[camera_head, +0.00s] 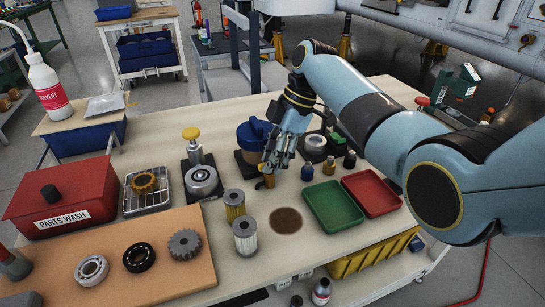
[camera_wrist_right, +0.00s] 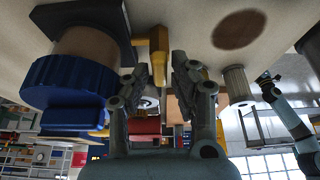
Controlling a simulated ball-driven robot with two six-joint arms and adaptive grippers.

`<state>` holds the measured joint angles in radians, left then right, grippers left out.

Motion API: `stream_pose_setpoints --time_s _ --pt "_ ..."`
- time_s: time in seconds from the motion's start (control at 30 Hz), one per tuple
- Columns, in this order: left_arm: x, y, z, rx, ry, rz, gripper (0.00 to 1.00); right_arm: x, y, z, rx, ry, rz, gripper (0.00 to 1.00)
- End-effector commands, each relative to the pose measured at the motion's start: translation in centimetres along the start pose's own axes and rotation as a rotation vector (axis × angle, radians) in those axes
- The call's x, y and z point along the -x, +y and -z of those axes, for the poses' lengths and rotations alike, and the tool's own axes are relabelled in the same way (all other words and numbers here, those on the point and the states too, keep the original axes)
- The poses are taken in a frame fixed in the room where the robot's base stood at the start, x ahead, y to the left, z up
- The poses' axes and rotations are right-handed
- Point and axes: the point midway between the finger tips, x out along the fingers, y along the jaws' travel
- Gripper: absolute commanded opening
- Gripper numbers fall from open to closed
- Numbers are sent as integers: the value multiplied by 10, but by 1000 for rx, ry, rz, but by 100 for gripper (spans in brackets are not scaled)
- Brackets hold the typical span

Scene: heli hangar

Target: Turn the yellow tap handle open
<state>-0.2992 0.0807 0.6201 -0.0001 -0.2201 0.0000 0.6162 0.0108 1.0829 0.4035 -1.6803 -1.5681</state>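A tan vessel with a blue lid (camera_head: 252,133) stands on a dark base near the middle of the table. Its yellow tap handle (camera_wrist_right: 158,55) shows in the right wrist view, beside the vessel. In the head view, a yellow part of the tap (camera_head: 268,181) shows just below my right gripper (camera_head: 275,160). In the wrist view my right gripper (camera_wrist_right: 158,72) is open, with the handle between its fingers and gaps visible on both sides. My left gripper (camera_wrist_right: 268,80) is small at the right of the wrist view, and its opening is unclear.
A green tray (camera_head: 333,207) and red tray (camera_head: 371,193) lie right of the tap. Small bottles (camera_head: 307,172) stand close by. Two filters (camera_head: 245,237) and a yellow-knobbed device (camera_head: 202,178) stand to the left. A brown patch (camera_head: 286,220) marks the table in front.

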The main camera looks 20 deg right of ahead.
Motion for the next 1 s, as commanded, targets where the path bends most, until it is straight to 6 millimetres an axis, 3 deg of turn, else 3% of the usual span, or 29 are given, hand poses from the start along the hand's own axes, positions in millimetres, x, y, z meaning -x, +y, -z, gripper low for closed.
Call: stream_pose_setpoints --time_s 0.03,0.2,0.63,1.0 --pt "0 0 0 0 -1 0 40 0 0 0 0 0 0 22" --pt "0 0 -1 0 -1 0 40 0 0 0 0 0 0 0" --pt "9 0 1 0 1 -1 40 3 0 1 -36 0 -15 0" --pt "52 -3 10 1 11 -1 40 6 -3 3 -267 1 -110 0"
